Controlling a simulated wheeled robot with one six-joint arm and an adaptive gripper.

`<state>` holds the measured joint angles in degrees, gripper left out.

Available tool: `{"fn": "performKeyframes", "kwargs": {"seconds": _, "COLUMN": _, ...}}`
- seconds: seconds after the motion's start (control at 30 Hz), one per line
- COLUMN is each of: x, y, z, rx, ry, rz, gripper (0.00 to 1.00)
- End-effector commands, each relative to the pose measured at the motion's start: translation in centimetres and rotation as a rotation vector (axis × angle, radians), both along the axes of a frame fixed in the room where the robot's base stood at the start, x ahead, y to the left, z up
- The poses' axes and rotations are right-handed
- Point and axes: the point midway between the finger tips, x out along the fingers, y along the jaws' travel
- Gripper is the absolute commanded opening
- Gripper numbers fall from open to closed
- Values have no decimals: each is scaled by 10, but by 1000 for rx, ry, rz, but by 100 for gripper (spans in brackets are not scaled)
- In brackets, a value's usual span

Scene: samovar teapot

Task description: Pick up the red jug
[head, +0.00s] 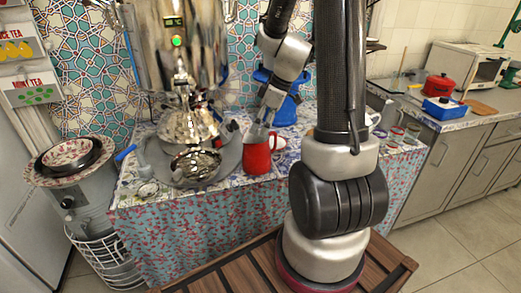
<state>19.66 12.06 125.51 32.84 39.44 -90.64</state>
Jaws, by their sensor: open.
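The red jug (256,158) stands upright on the patterned cloth of the table (190,228), near its front edge, with its handle on the right side. My gripper (258,133) points down at the top of the jug from above and is open. In this view its fingertips overlap the jug's rim. I cannot tell whether they touch the jug or reach inside it. The fingertips are small and partly unclear.
Left of the jug, a shiny teapot (195,165) sits on a round grey tray beneath a large metal samovar (185,122). A blue object (285,108) stands behind the arm. Several glasses stand at the table's right end. A counter holds a red pot (438,86).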

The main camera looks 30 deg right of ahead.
Motion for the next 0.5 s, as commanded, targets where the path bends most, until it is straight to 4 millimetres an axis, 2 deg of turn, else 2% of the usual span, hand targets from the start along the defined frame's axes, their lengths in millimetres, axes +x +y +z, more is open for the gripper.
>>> {"fn": "performKeyframes", "kwargs": {"seconds": 0.03, "x": 5, "y": -7, "z": -16, "rx": 3, "ry": -2, "rz": 21, "gripper": 100}}
{"fn": "performKeyframes", "kwargs": {"seconds": 0.13, "x": 13, "y": -16, "z": -37, "rx": 0, "ry": -19, "rz": 67, "gripper": 100}}
{"fn": "performKeyframes", "kwargs": {"seconds": 0.27, "x": 18, "y": -19, "z": -52, "rx": -2, "ry": -31, "rz": 95, "gripper": 100}}
{"fn": "performKeyframes", "kwargs": {"seconds": 0.5, "x": 26, "y": -10, "z": -78, "rx": -3, "ry": -31, "rz": 100, "gripper": 100}}
